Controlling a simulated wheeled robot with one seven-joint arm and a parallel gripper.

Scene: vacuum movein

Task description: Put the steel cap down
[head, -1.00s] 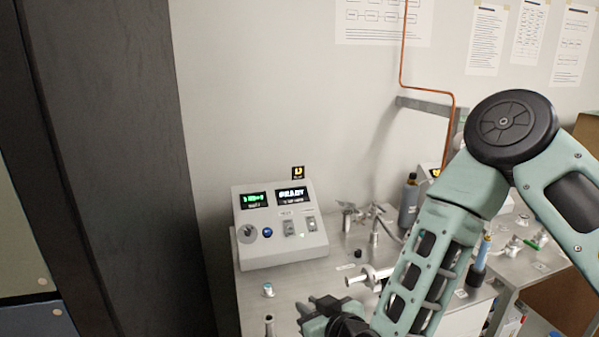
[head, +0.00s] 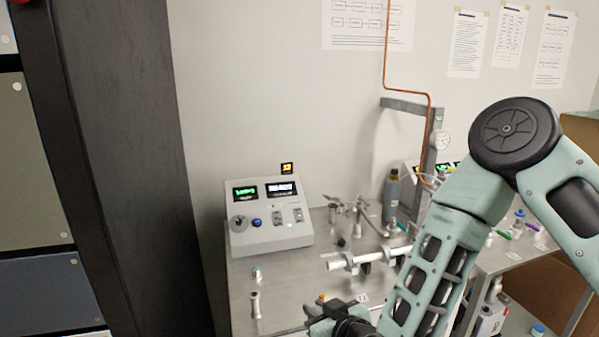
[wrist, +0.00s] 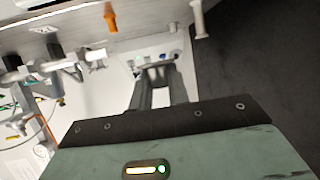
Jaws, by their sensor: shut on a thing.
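My gripper (head: 335,318) is low in the head view, near the front part of the steel bench (head: 285,275). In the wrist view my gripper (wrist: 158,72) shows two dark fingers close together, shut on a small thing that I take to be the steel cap. The cap is mostly hidden between the fingers, and its outline cannot be made out in either view. I cannot tell whether it touches the bench.
A grey control box (head: 268,217) stands at the bench's back left. A dark pillar (head: 110,150) rises left.

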